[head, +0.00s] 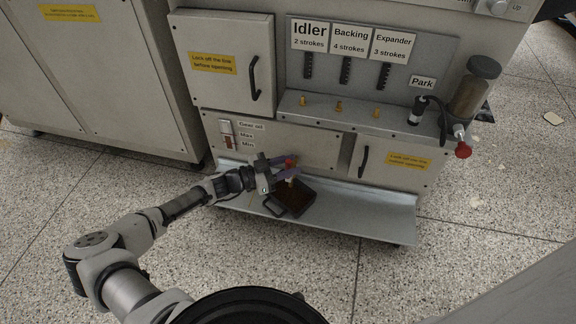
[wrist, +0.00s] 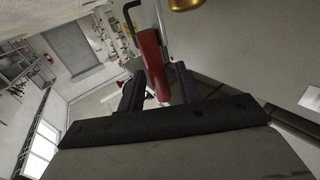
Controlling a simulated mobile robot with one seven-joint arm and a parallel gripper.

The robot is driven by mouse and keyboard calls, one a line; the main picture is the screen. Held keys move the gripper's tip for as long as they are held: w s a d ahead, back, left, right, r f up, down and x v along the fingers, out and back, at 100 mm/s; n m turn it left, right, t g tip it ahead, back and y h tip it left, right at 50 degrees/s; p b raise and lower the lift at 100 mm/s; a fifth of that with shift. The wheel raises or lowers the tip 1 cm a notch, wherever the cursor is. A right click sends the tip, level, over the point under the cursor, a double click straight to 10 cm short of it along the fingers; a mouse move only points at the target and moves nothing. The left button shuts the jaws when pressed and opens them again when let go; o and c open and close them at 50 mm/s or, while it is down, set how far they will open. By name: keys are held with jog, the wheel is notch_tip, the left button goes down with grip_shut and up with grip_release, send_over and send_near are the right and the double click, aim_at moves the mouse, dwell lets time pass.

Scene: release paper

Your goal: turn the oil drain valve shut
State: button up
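The oil drain valve shows as a small red handle (head: 289,163) low on the front of the machine, just above the bottom shelf. In the wrist view the red handle (wrist: 150,52) is long and tilted, and its near end reaches between my fingers. My gripper (head: 294,166) is at the handle, with its two purple fingers spread apart. In the wrist view my gripper (wrist: 160,78) has one dark finger on each side of the handle, with narrow gaps. I cannot tell whether either finger touches it. The valve body is mostly hidden by my fingers.
A dark pan (head: 296,200) with a loop handle sits on the bottom shelf (head: 350,212) below my gripper. A gear oil gauge (head: 227,135) is at left. A cabinet door with a black handle (head: 363,161) is at right. A brass part (wrist: 185,4) is near the handle.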

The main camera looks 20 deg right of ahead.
grip_shut()
